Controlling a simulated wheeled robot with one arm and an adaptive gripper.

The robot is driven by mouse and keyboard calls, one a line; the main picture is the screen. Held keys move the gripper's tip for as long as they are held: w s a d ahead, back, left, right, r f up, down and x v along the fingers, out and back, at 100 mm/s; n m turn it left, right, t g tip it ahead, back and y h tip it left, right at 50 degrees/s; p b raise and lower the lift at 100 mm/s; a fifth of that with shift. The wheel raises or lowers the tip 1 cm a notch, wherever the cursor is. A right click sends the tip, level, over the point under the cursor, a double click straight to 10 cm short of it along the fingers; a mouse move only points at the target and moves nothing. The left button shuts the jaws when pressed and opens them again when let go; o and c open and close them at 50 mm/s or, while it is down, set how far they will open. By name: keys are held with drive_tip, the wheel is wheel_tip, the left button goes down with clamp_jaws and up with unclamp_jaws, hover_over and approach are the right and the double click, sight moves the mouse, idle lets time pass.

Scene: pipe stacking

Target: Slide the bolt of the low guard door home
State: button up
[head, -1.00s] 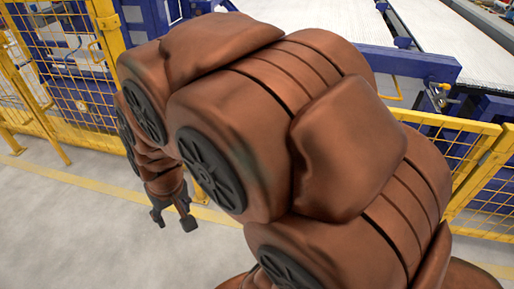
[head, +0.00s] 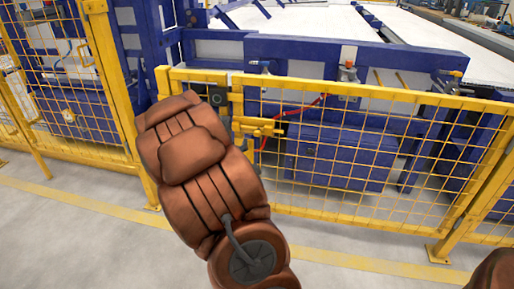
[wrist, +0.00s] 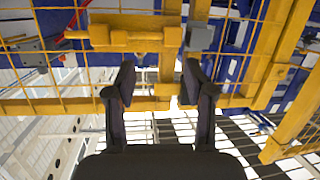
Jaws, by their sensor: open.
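The low guard door (head: 370,118) is a yellow-framed mesh panel in the head view. Yellow bolt hardware (head: 258,127) sits at its left end, beside a yellow post. In the wrist view the yellow bolt hardware (wrist: 125,38) shows as a block with a thin bar along it, at the top, beyond my fingertips. My gripper (wrist: 160,82) is open and empty, its two dark fingers apart in front of the yellow frame. The gap between them and the bolt hardware is hard to judge. In the head view my gripper is hidden behind my arm.
A taller yellow mesh fence (head: 60,60) stands at the left. Blue machinery (head: 340,158) and a white conveyor bed (head: 310,22) lie behind the door. A red cable (head: 300,107) hangs near the bolt hardware. The grey floor (head: 80,235) in front is clear.

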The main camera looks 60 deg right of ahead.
sight(257, 135)
drive_tip(key=shift+s+d+f+h+b, duration=0.1)
drive_tip(key=shift+d+f+h+b, duration=0.35)
drive_tip(key=shift+d, duration=1.65)
drive_tip(key=shift+s+d+f+h+b, duration=0.15)
drive_tip(key=shift+d+h+b, duration=0.6)
drive_tip(key=shift+d, duration=1.3)
drive_tip(key=shift+s+d+f+h+b, duration=0.1)
drive_tip(key=shift+d+f+h+b, duration=0.5)
drive_tip(key=shift+d, duration=1.5)
drive_tip(key=shift+r+y, duration=0.25)
drive_tip(key=shift+y, duration=0.05)
drive_tip(key=shift+c, duration=0.5)
clamp_jaws()
